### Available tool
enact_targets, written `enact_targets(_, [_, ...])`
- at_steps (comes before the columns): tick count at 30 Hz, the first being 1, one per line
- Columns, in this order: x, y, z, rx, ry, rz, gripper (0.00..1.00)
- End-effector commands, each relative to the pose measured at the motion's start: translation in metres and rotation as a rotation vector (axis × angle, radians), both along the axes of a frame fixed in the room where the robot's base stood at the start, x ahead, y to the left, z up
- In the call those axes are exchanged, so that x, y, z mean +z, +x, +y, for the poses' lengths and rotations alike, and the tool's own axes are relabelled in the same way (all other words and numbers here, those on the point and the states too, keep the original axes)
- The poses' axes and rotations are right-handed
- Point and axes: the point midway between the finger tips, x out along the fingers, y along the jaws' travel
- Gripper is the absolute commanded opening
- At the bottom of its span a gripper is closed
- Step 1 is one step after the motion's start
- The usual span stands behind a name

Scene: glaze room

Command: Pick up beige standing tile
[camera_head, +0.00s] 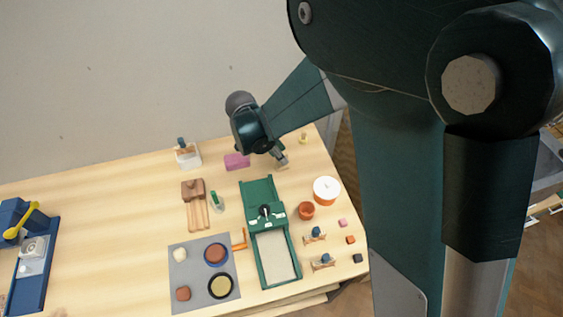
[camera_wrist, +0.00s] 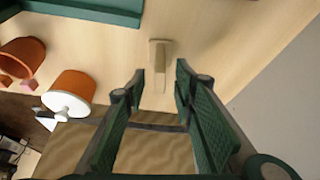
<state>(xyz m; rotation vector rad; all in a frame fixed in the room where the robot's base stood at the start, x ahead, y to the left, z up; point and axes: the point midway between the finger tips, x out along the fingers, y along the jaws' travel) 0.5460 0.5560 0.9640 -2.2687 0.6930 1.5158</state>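The beige standing tile (camera_wrist: 158,52) is a thin upright piece on the wooden table, in the upper middle of the wrist view. In the head view a small part of it (camera_head: 284,166) seems to show just below my gripper (camera_head: 280,157); the rest is hidden. In the wrist view my gripper (camera_wrist: 160,74) is open, its two green fingers spread with the tile lined up between the tips. A gap shows on each side of the tile, and no contact is visible.
A pink block (camera_head: 237,161) lies left of my gripper. A green frame device (camera_head: 257,190) stands in front. A white-lidded pot (camera_head: 326,186) and an orange cup (camera_head: 306,211) stand to the right. A small yellowish piece (camera_head: 303,138) is behind.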

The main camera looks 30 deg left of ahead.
Motion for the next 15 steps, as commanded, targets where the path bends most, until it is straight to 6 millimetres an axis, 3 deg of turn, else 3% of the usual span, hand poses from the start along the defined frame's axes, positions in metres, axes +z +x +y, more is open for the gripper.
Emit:
enact_targets(6, [-0.016,0.005,-0.004,0.0,0.0,0.0,0.27])
enact_targets(15, [-0.018,0.006,-0.004,0.0,0.0,0.0,0.27])
